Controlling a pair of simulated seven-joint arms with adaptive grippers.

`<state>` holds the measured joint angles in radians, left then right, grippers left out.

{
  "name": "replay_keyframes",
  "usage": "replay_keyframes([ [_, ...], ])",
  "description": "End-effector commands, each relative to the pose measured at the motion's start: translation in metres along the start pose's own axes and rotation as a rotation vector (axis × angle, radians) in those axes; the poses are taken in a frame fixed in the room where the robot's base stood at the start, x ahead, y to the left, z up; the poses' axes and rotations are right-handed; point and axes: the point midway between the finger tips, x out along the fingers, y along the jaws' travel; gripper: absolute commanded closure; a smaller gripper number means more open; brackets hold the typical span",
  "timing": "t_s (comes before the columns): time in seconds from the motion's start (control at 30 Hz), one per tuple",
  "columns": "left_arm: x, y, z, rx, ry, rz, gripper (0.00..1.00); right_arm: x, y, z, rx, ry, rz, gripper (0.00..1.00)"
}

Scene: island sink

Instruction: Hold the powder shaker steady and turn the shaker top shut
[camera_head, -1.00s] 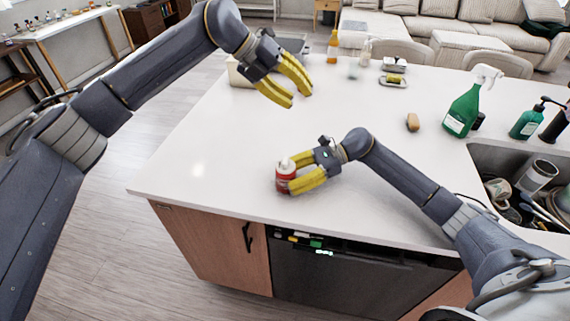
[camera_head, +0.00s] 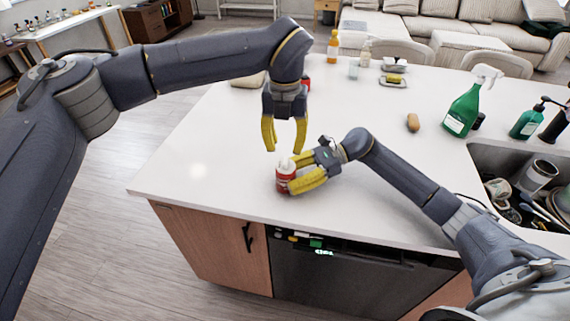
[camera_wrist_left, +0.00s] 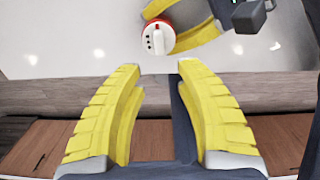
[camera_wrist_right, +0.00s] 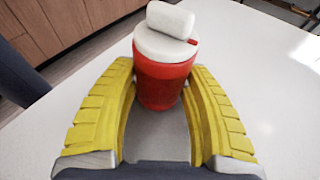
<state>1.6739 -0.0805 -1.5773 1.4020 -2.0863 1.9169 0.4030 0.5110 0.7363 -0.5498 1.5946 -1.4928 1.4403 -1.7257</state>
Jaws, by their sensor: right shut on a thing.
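The powder shaker (camera_head: 286,184) stands upright on the white counter near its front edge, with a red body and white top (camera_head: 285,166). My right gripper (camera_head: 303,174) is shut around its body from the right; the right wrist view shows the red body (camera_wrist_right: 163,82) between both yellow fingers, with the white top (camera_wrist_right: 163,45) clear above them. My left gripper (camera_head: 284,150) is open and empty, pointing down just above and behind the shaker. In the left wrist view the round top (camera_wrist_left: 158,40), with small dark holes and a red mark, lies beyond the fingertips.
A green spray bottle (camera_head: 463,110), a brown oval object (camera_head: 413,122) and the sink (camera_head: 490,155) are to the right. A sponge holder (camera_head: 393,80) and small bottles stand at the back. The counter left of the shaker is clear.

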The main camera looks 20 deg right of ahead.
Motion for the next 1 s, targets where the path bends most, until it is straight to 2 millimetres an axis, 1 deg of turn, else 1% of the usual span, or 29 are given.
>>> replay_keyframes([
  [0.03,0.01,0.0,-0.001,0.001,0.003,-0.002,0.66,0.0,0.0,-0.001,0.001,0.001,0.0,0.67],
  [0.2,0.036,0.0,-0.001,-0.001,0.003,-0.002,0.66,0.0,0.0,-0.001,0.001,0.001,0.0,0.67],
  [0.43,0.062,0.0,0.0,-0.001,0.001,-0.002,0.66,0.0,0.0,-0.001,0.001,0.001,0.0,0.67],
  [0.67,0.074,0.0,0.0,-0.001,0.001,-0.002,0.66,0.0,0.0,-0.001,0.001,0.001,0.0,0.67],
  [0.97,0.075,0.0,0.0,-0.001,0.0,-0.002,0.66,0.0,0.0,-0.001,0.0,0.001,0.0,0.67],
  [1.0,0.075,0.0,0.0,-0.001,0.0,-0.002,0.63,0.0,0.0,-0.001,0.0,0.001,0.0,0.67],
])
